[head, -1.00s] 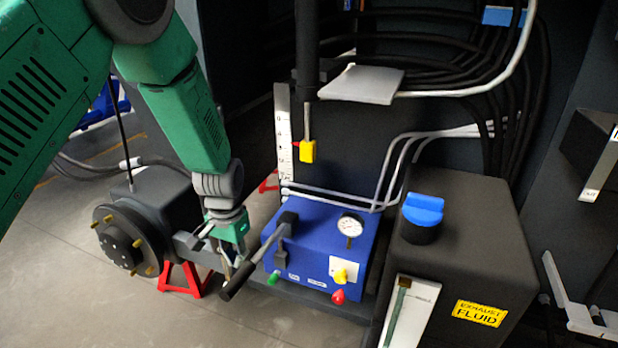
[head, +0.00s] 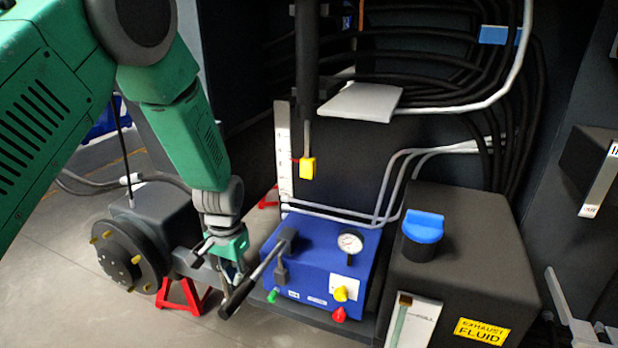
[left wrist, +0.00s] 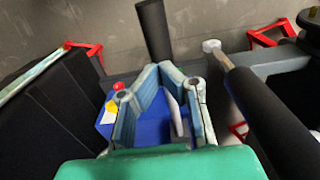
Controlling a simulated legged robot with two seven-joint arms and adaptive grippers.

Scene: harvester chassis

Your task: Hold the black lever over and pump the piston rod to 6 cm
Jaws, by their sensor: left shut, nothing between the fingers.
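The blue pump box (head: 325,268) stands on the floor unit. A long lever with a black grip (head: 237,298) slopes from its top toward the lower left. A small dark lever (head: 281,273) sits on the box's front left. The piston rod (head: 307,135) hangs from a black cylinder (head: 307,60), with a yellow end block (head: 308,168) beside a white scale (head: 283,150). My left gripper (head: 238,275) is shut and empty, just beside the long lever; contact cannot be told. In the left wrist view its fingers (left wrist: 165,75) overlap the blue box. My right gripper is not in view.
A gauge (head: 350,242), a yellow knob (head: 341,294), a red knob (head: 339,314) and a green knob (head: 272,296) are on the box. A black fluid tank (head: 465,260) stands at right, a wheel hub (head: 130,257) and red stand (head: 182,297) at left.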

